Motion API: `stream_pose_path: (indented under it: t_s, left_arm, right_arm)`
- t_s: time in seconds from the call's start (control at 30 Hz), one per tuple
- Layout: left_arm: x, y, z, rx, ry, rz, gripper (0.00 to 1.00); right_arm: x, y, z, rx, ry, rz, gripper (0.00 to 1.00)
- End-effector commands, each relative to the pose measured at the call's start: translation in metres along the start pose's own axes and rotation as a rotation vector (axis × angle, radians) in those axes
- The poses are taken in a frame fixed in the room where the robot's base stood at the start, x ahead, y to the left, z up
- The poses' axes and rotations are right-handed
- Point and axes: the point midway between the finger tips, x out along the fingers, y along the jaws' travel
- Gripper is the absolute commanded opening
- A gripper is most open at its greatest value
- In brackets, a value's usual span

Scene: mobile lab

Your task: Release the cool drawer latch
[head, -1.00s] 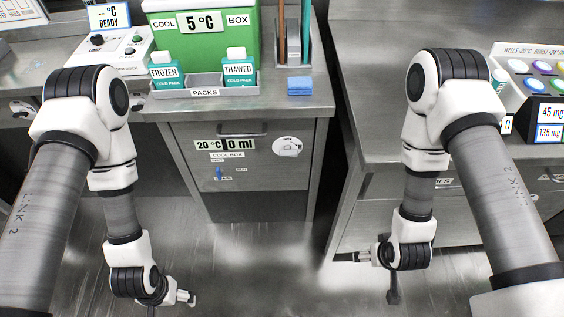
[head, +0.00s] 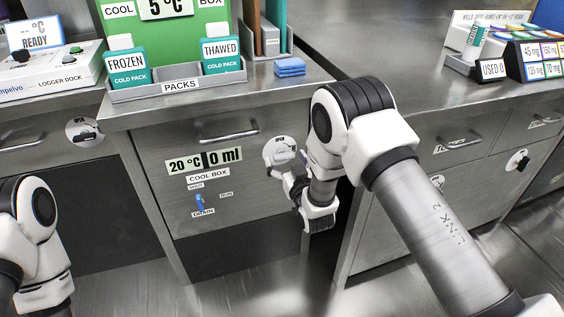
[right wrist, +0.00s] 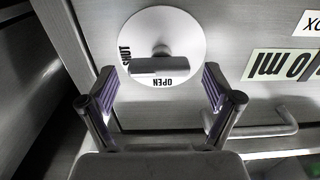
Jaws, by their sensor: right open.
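The cool drawer (head: 235,190) has a bar handle (head: 228,134) and a 20 °C, 0 ml label. At its upper right is a round white latch plate (head: 279,148), partly covered by my right gripper (head: 281,172) in the head view. In the right wrist view the plate (right wrist: 172,28) carries the words SHUT and OPEN. Its grey latch lever (right wrist: 160,67) lies level across the picture. My right gripper (right wrist: 158,74) is open, its fingers on either side of the lever, with gaps showing. I cannot tell the depth left. My left gripper is out of view.
The drawer handle (right wrist: 262,130) passes close behind one right finger in the wrist view. A pack rack (head: 177,84) and blue cloths (head: 290,66) are on the counter above.

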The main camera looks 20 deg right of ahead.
Motion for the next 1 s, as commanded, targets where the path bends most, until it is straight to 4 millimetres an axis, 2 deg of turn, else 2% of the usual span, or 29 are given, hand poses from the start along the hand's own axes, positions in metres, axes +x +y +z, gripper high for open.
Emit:
stream_pose_path:
  t_s: [0.13,0.37,0.47,0.53,0.57,1.0]
  left_arm:
    - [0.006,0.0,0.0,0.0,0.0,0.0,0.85]
    - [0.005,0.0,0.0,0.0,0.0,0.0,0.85]
    - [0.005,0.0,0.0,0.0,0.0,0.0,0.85]
    - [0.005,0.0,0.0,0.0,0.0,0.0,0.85]
    - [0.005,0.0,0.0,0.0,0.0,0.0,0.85]
    - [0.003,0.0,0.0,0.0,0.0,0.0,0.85]
  right_arm:
    - [0.016,0.0,0.002,0.0,-0.001,0.0,0.9]
    - [0.018,0.0,0.001,0.0,-0.003,0.0,0.9]
    - [0.018,0.0,0.001,0.0,-0.003,0.0,0.58]
    - [0.018,0.0,0.001,0.0,-0.003,0.0,0.33]
    - [0.018,0.0,0.001,0.0,-0.003,0.0,0.29]
    - [0.018,0.0,0.0,-0.048,-0.003,0.0,0.29]
